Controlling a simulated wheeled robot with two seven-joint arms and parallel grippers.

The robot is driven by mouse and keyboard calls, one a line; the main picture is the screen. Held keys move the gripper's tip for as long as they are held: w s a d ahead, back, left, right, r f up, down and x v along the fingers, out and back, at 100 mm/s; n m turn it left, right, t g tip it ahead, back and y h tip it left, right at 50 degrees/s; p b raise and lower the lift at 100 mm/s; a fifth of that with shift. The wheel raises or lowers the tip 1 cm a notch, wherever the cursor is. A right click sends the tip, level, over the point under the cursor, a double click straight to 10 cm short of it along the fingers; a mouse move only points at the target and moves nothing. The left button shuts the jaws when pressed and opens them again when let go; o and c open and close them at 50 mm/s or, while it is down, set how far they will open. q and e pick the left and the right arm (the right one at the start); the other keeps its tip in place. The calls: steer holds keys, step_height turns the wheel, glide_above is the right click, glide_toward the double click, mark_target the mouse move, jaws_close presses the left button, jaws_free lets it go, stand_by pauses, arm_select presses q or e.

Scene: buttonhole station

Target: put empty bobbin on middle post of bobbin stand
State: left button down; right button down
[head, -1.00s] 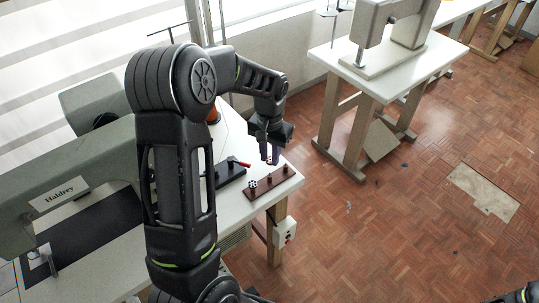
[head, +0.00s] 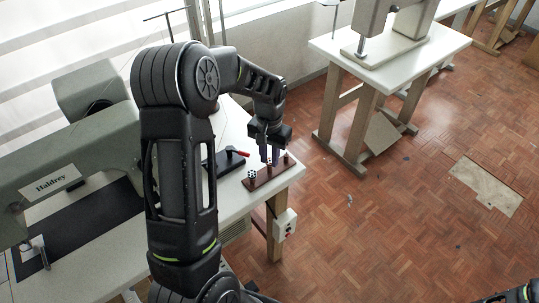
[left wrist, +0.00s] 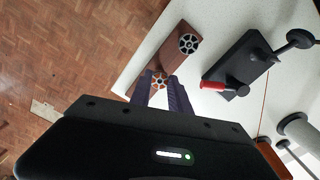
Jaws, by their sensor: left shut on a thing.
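The brown bobbin stand (head: 262,182) lies near the table's front corner. A bobbin (head: 252,175) sits on its left post, and it also shows in the left wrist view (left wrist: 188,43). My left gripper (head: 270,160) points down over the middle of the stand. It is shut on the empty bobbin (left wrist: 157,82), whose spoked face shows between the fingertips in the left wrist view. The held bobbin is over or at the middle post. I cannot tell whether the post is inside its hole. The right post (head: 286,159) looks bare. My right gripper is not seen.
A black device with a red lever (head: 238,153) stands just left of the stand and shows in the left wrist view (left wrist: 240,68). A large sewing machine (head: 55,180) fills the table's left part. The table edge is close to the stand.

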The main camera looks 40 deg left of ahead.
arm_select(q)
steer(key=shift+f+b, duration=0.35)
steer(key=shift+b, duration=0.05)
stand_by(0.8)
steer(key=c, duration=1.1)
jaws_free()
steer(key=shift+c, duration=0.2)
step_height(320, 180, up, 8)
steer(key=shift+f+b, duration=0.1)
steer(key=shift+b, duration=0.4)
